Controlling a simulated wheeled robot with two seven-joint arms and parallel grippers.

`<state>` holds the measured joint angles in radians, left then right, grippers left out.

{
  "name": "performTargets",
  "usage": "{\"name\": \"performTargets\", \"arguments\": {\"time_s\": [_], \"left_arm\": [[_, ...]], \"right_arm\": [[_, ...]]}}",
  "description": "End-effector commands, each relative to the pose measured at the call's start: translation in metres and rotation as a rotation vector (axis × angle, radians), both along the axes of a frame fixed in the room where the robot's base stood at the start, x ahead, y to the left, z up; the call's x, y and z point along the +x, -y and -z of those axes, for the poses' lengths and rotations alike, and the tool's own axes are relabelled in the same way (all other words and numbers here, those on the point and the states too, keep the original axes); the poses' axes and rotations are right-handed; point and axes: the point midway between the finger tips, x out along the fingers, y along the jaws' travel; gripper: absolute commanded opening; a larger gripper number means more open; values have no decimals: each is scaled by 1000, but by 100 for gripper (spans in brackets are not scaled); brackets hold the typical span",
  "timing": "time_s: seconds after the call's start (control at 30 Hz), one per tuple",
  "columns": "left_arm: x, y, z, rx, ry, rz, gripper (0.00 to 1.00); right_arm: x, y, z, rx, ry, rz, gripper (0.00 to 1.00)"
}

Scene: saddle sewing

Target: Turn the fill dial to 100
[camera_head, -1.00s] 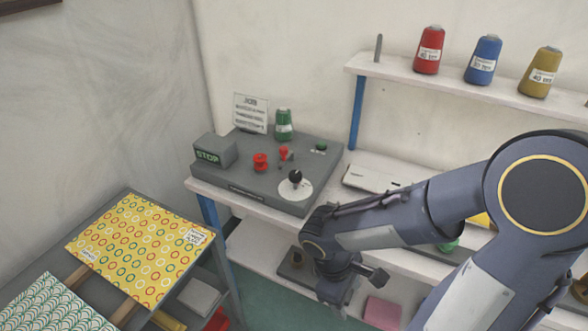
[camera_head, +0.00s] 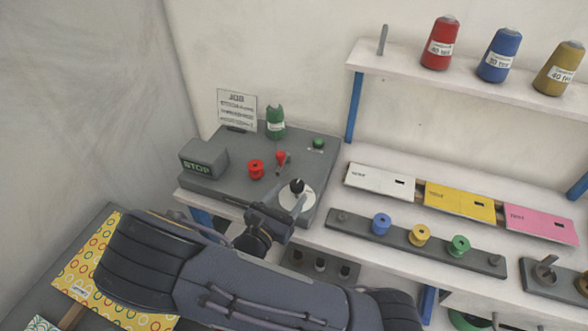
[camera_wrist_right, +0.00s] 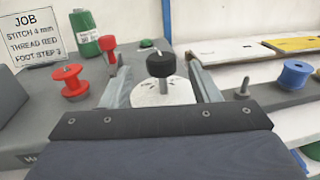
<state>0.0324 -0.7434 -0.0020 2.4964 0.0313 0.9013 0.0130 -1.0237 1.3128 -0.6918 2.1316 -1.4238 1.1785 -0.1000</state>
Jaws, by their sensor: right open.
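The dial is a white disc (camera_head: 297,200) with a black knob (camera_head: 297,186) near the front right corner of a grey machine box. In the right wrist view, the black knob (camera_wrist_right: 161,65) stands above the white disc (camera_wrist_right: 150,93), between my two fingers. My right gripper (camera_head: 280,208) is open at the dial's near side; its fingers (camera_wrist_right: 161,80) lie left and right of the knob with a gap on each side. The dial's markings are too small to read, and my gripper hides part of its near edge. My left gripper is not in view.
The grey box (camera_head: 225,195) also carries a STOP block (camera_head: 203,158), a red spool (camera_head: 256,169), a red-topped lever (camera_head: 281,157), a green button (camera_head: 319,142) and a green thread cone (camera_head: 275,122). A spool rack (camera_head: 460,251) stands right. A job card (camera_head: 237,109) stands behind.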

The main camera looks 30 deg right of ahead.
Motion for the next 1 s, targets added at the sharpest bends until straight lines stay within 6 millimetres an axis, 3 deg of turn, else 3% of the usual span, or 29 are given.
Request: {"name": "performTargets", "arguments": {"time_s": [0.4, 0.77, 1.0], "left_arm": [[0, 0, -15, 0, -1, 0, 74], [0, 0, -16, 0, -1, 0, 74], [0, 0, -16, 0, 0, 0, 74]], "right_arm": [[31, 53, -1, 3, 1, 6, 56], [36, 60, 0, 5, 0, 4, 56], [36, 60, 0, 5, 0, 4, 28]]}}
